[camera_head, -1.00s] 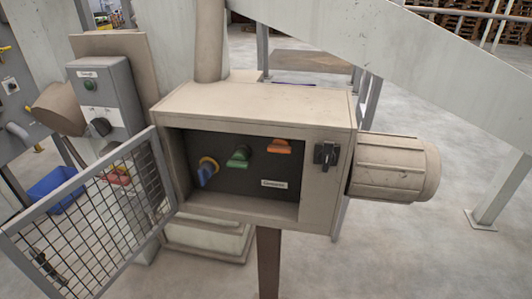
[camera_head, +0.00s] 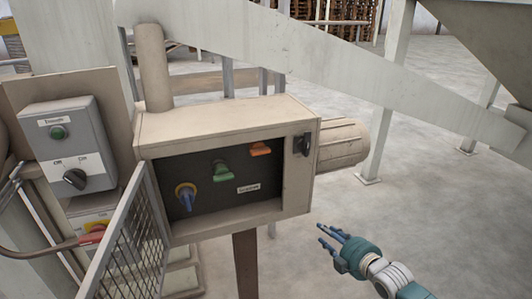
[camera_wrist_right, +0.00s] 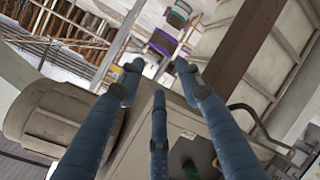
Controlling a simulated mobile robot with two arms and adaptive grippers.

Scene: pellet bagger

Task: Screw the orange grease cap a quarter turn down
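The orange grease cap (camera_head: 260,149) sits at the upper right of the dark panel inside the beige box (camera_head: 225,118). A green cap (camera_head: 222,171) and a blue cap (camera_head: 186,196) in a yellow ring sit lower left of it on the same panel. My right gripper (camera_head: 329,236) is below and right of the box, apart from it and empty. In the right wrist view its three blue fingers (camera_wrist_right: 158,82) are spread open. That view shows the box and a bit of green, but I cannot make out the orange cap. My left gripper is not in view.
A mesh door (camera_head: 135,225) stands open at the box's left front edge. A black latch (camera_head: 302,145) is on the box's right side, with a ribbed motor (camera_head: 342,143) behind. A grey switch box (camera_head: 68,145) stands left. The floor right of the box is clear.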

